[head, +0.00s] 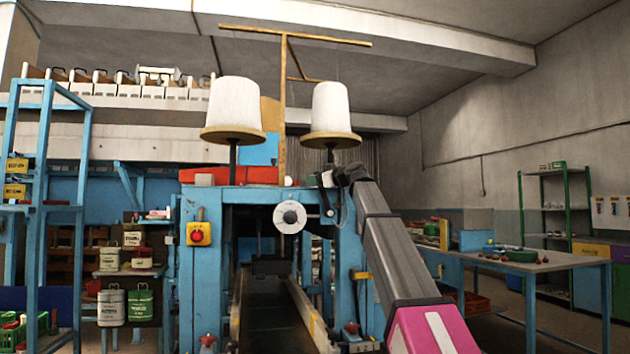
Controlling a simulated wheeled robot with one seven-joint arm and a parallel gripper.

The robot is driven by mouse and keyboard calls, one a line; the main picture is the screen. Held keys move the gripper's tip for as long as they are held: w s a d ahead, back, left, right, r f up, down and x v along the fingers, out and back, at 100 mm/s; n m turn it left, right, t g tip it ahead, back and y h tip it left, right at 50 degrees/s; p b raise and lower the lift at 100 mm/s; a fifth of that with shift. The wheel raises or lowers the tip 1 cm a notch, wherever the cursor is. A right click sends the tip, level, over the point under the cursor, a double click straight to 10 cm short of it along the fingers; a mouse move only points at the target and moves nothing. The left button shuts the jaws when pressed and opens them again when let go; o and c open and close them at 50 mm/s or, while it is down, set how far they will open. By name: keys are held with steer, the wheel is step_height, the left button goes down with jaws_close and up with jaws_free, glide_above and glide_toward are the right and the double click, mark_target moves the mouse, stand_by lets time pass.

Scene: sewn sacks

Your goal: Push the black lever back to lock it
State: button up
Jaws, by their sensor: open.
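A blue sewing machine frame (258,197) stands in the middle of the head view, with a round white dial (289,217) on its front. A thin black lever (325,200) shows at its upper right, beside the dial, with a dark knob at its lower end. My gripper (334,180) is at the far end of my grey and pink arm, over the top right of the machine. It is open and very close to the lever's upper part. The small view does not show whether they touch. My gripper and arm partly hide that corner.
Two white thread cones (234,104) (330,107) stand on wooden discs above the machine. A yellow box with a red button (199,234) is at its left. A worktable (540,264) stands at the right. A blue rack (41,208) is at the left.

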steer(key=shift+w+a, duration=0.25)
steer(key=shift+a, duration=0.1)
steer(key=shift+c, duration=0.3)
jaws_close()
